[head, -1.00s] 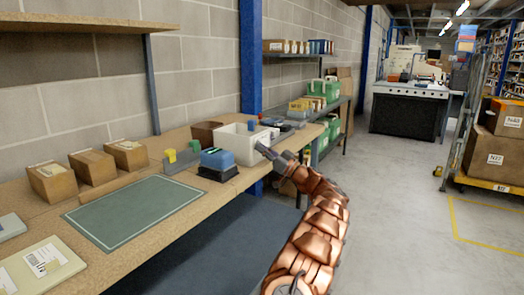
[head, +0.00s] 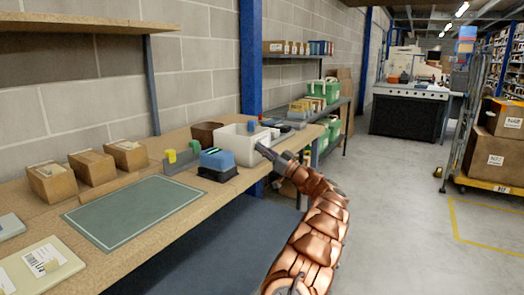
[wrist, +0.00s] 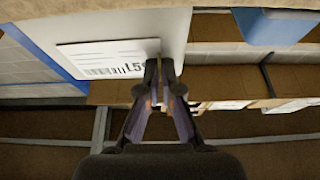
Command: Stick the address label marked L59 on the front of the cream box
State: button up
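The cream box (head: 240,147) is an open-topped box at the far end of the packing bench, near the blue post. My gripper (head: 262,148) is at its right side in the head view. In the wrist view the box's pale face (wrist: 175,28) fills the upper middle. The address label (wrist: 105,58), white with a barcode and partly readable as L5, lies along that face. My gripper (wrist: 164,64) has its narrow fingertips close together at the label's right edge, seemingly pinching it. I cannot tell whether the label is stuck or only held against the face.
A blue-topped stamp-like item (head: 217,160) and a grey holder (head: 180,160) stand beside the box. A green mat (head: 137,210) and several brown cartons (head: 92,167) are nearer on the bench. The aisle floor to the right is clear, with a loaded trolley (head: 497,185) beyond.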

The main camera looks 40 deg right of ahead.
jog(key=o, duration=0.6)
jog(key=o, duration=0.3)
jog(key=s+d+b, duration=0.2)
jog(key=s+b, duration=0.3)
jog(key=s, duration=0.1)
jog(key=shift+s, duration=0.35)
dwell(0.3)
dwell(0.4)
